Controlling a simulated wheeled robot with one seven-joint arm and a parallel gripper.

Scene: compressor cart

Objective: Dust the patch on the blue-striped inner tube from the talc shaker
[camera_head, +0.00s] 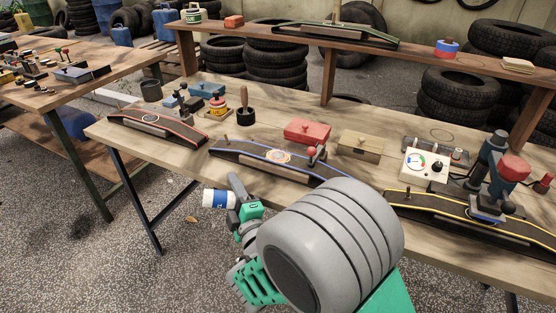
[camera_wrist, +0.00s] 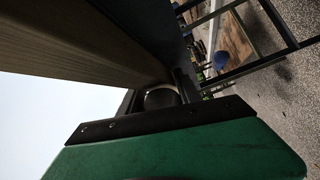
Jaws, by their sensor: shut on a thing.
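The blue-striped inner tube (camera_head: 246,153) lies along the front of the middle workbench, with a round pale patch (camera_head: 278,157) on its upper side. The talc shaker (camera_head: 217,198), a white cylinder with a blue label, is held by my gripper (camera_head: 233,199) in front of the bench edge. My gripper is shut on it. The shaker lies roughly sideways in the picture, below and left of the patch and apart from the tube. In the wrist view, dark gripper parts and a large brownish surface fill much of the picture; I cannot tell the shaker there.
Red-striped (camera_head: 150,129) and yellow-striped (camera_head: 430,213) tubes lie either side; a green-striped one (camera_head: 340,36) is on the shelf. A red box (camera_head: 307,131), wooden box (camera_head: 360,146), gauge box (camera_head: 425,164) and clamp press (camera_head: 497,165) crowd the bench. My arm covers its front middle.

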